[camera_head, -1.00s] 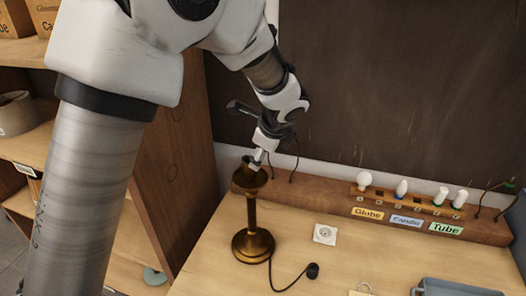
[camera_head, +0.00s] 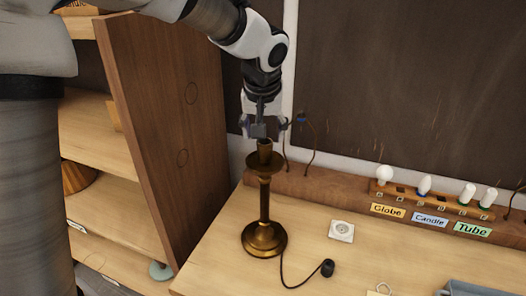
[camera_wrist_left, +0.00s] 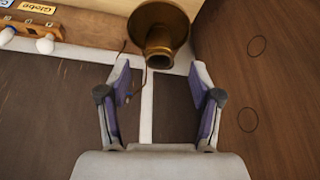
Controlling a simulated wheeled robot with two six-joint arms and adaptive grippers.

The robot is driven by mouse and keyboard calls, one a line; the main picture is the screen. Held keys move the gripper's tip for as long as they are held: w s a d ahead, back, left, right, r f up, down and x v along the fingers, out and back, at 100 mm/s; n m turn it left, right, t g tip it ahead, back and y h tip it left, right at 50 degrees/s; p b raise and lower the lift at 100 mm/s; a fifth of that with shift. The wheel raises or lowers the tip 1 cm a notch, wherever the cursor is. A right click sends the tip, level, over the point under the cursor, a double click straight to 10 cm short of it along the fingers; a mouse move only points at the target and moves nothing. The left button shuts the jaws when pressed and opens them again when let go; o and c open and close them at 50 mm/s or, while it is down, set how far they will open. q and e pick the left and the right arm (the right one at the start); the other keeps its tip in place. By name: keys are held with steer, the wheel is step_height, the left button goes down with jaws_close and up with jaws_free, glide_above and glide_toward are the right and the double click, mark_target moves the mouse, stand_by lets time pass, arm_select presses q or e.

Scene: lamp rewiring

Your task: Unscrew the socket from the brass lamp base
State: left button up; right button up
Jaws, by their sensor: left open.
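The brass lamp base (camera_head: 264,205) stands upright on the table, with a round foot, a slim stem and a flared cup at the top. A short brass cylinder, which looks like the socket (camera_head: 264,148), rises from the cup. My left gripper (camera_head: 262,134) hangs just above the cylinder, pointing down. In the left wrist view my left gripper (camera_wrist_left: 160,80) has its fingers wide apart with nothing between them. The socket's open end (camera_wrist_left: 160,61) and the flared cup (camera_wrist_left: 160,22) lie at the top of that view, beyond the fingertips. My right gripper is not in view.
A dark cord runs from the lamp to a black plug (camera_head: 327,267) on the table. A white outlet plate (camera_head: 341,231) lies right of the lamp. A bulb rack (camera_head: 430,201) with several bulbs and labels stands behind. A wooden shelf side panel (camera_head: 165,140) is close on the left.

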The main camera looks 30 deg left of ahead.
mark_target(265, 150)
arm_select(q)
steer(key=shift+w+a+f, duration=0.1)
steer(key=shift+w+f, duration=0.15)
steer(key=shift+f, duration=0.3)
steer(key=p+x, duration=0.1)
steer(key=x, duration=0.5)
steer(key=shift+w+a+f+p, duration=0.1)
steer(key=shift+w+f+p, duration=0.2)
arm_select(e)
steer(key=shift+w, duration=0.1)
arm_select(q)
steer(key=shift+s, duration=0.1)
